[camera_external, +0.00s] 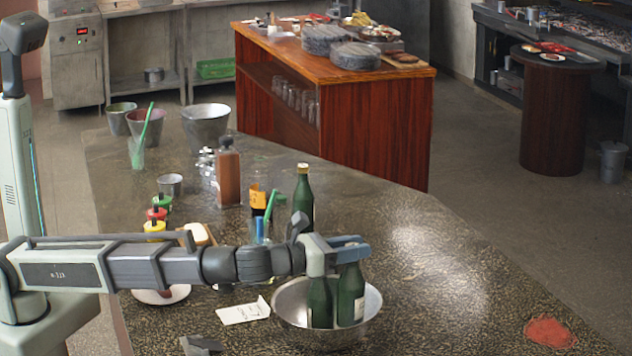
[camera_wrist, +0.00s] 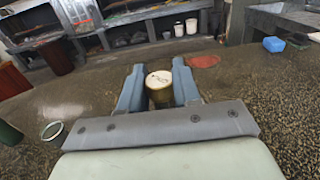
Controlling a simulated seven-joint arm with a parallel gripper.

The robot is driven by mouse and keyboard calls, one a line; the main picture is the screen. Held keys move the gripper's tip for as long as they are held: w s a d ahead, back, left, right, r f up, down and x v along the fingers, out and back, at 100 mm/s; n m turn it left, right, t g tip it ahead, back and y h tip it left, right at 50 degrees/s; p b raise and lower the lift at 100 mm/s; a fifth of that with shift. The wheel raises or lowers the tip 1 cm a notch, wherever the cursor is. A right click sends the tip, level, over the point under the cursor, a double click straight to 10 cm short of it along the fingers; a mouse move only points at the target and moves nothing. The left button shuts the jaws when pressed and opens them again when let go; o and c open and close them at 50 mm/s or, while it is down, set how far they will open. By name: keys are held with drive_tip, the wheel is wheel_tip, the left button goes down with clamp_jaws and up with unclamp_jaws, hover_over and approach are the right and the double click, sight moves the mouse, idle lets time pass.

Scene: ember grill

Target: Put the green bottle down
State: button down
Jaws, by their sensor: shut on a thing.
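My gripper (camera_external: 345,250) is shut on the neck of a green bottle (camera_external: 350,292), which is upright with its lower part inside a metal bowl (camera_external: 372,306). In the wrist view its pale cap (camera_wrist: 159,80) sits between the two fingers of my gripper (camera_wrist: 158,90). A second green bottle (camera_external: 320,302) stands beside it in the bowl, to the left. A third green bottle (camera_external: 304,198) with a gold cap stands on the counter behind.
The stone counter (camera_external: 440,270) is clear to the right, except for a red patch (camera_external: 550,332). A brown bottle (camera_external: 228,172), a dark bottle with a yellow label (camera_external: 258,198) and sauce bottles (camera_external: 155,228) stand behind my arm. A white card (camera_external: 243,311) lies left of the bowl.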

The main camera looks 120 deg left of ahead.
drive_tip(key=shift+f, duration=0.6)
drive_tip(key=c, duration=0.8)
unclamp_jaws()
drive_tip(key=shift+r, duration=0.65)
drive_tip(key=v, duration=1.2)
drive_tip(key=shift+f, duration=0.1)
